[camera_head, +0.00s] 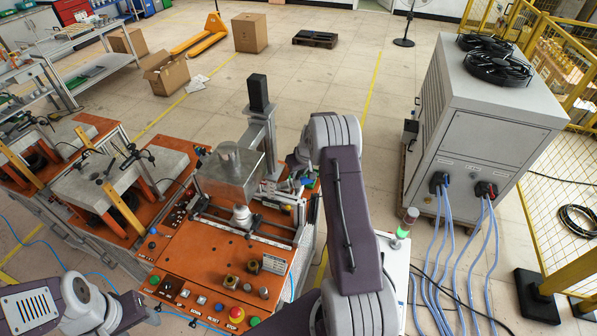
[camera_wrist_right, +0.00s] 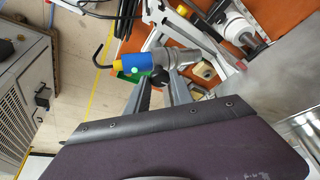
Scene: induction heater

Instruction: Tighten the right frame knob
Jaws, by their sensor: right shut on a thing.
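The orange induction heater bench (camera_head: 190,262) stands in the middle of the head view, with a clear box-like cover (camera_head: 226,178) over its back part. My right arm reaches over the bench's right side, and its wrist hides the knob area in the head view. In the right wrist view, my right gripper (camera_wrist_right: 159,80) has its two grey fingers closed on a small dark knob (camera_wrist_right: 158,76), taken to be the right frame knob. The knob is partly hidden between the fingers. My left arm shows at the lower left of the head view; its fingers are out of view.
A blue and yellow fitting (camera_wrist_right: 133,65) with a grey cylinder (camera_wrist_right: 178,57) lies close beyond the fingers. A black-topped post (camera_head: 258,95) stands behind the cover. A large grey cabinet (camera_head: 480,130) with blue hoses stands at right.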

